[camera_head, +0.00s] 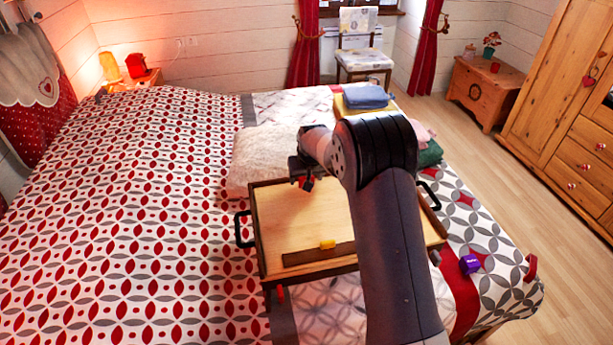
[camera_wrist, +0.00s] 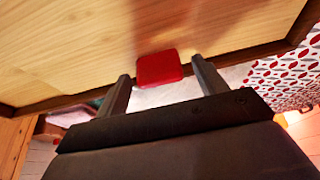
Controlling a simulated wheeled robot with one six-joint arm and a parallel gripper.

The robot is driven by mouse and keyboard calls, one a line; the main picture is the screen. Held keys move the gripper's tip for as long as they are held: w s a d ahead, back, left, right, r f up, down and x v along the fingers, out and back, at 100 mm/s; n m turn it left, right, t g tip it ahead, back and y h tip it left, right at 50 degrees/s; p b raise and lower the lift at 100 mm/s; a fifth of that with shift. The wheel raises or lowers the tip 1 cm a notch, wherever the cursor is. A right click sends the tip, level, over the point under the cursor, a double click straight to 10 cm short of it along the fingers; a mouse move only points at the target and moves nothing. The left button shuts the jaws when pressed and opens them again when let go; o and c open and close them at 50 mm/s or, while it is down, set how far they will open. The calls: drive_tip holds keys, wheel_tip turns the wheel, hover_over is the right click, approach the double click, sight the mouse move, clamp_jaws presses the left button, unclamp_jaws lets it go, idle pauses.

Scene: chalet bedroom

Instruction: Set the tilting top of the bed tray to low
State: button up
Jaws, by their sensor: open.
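The bed tray stands on the bed, its pale wooden top (camera_head: 300,218) framed by a dark rim, with black handles at both sides. A dark ledge crosses its near part, with a small yellow piece (camera_head: 328,244) on it. In the wrist view a red tab (camera_wrist: 160,68) sits at the edge of the wooden top (camera_wrist: 70,45). My gripper (camera_head: 303,180) is over the tray's far edge. In the wrist view my gripper (camera_wrist: 160,72) is open, its fingers on either side of the red tab. Whether they touch it is unclear. My arm hides the tray's right part.
A fluffy cream pillow (camera_head: 262,155) lies behind the tray. A folded blue cloth (camera_head: 366,97) is farther back. A purple item (camera_head: 469,264) and a red item (camera_head: 531,268) lie to the right near the bed's edge. The patterned bed (camera_head: 130,210) is clear to the left.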

drive_tip(key=shift+f, duration=0.1)
drive_tip(key=shift+c, duration=0.5)
drive_tip(key=c, duration=1.3)
drive_tip(key=shift+s+r+t+b, duration=0.1)
drive_tip(key=shift+r+t+b, duration=0.2)
drive_tip(key=shift+r+b, duration=0.4)
drive_tip(key=s+r+t+b, duration=0.3)
drive_tip(key=r+b, duration=0.1)
drive_tip(key=r, duration=0.5)
drive_tip(key=shift+s+d+y+b, duration=0.35)
drive_tip(key=shift+s+d+y, duration=0.05)
drive_tip(key=shift+o, duration=0.2)
drive_tip(key=shift+s+r, duration=0.2)
drive_tip(key=shift+r, duration=0.15)
drive_tip(key=shift+c, duration=0.2)
drive_tip(key=o, duration=1.4)
